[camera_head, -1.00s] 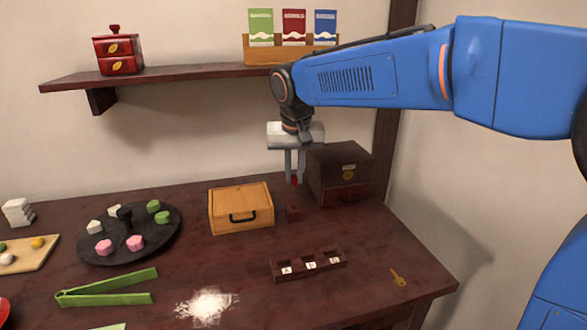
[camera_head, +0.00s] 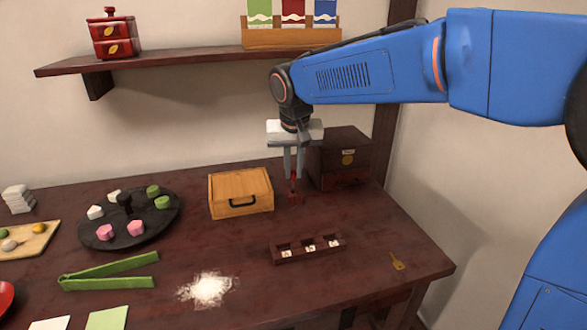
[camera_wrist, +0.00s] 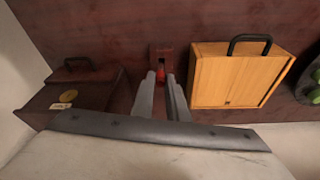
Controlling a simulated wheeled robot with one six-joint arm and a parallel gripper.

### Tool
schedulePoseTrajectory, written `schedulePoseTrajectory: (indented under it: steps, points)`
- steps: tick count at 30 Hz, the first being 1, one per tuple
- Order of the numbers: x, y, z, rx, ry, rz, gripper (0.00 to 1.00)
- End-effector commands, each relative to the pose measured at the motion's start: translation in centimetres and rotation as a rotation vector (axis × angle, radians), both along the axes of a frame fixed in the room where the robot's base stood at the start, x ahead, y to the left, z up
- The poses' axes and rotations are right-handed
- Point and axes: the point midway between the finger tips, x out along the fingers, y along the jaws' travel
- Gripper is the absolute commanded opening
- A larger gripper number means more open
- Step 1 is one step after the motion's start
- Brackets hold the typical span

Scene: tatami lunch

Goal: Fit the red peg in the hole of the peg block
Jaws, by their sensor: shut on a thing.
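My gripper (camera_head: 294,163) points straight down between the wooden box and the dark box, shut on the red peg (camera_head: 294,181). The peg is upright, and its lower part shows below the fingertips. The small dark red peg block (camera_head: 295,198) stands on the table directly under the peg. In the wrist view, the red peg (camera_wrist: 161,74) shows between the fingertips, and the peg block (camera_wrist: 161,53) lies just beyond it. The hole is hidden, and I cannot tell whether the peg tip is inside it or just above it.
A wooden box (camera_head: 240,190) with a black handle stands close on the left. A dark box (camera_head: 343,165) stands close on the right. A shelf (camera_head: 180,61) hangs behind.

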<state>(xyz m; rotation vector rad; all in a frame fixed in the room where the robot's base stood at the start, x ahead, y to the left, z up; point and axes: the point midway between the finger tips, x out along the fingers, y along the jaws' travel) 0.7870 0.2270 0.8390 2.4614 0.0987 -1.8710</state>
Motion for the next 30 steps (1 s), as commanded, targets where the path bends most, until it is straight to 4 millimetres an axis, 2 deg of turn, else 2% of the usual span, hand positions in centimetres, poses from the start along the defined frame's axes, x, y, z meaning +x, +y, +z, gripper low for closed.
schedulePoseTrajectory:
  steps: [30]
  points:
    - [0.0,0.0,-1.4,0.0,0.0,0.0,0.0]
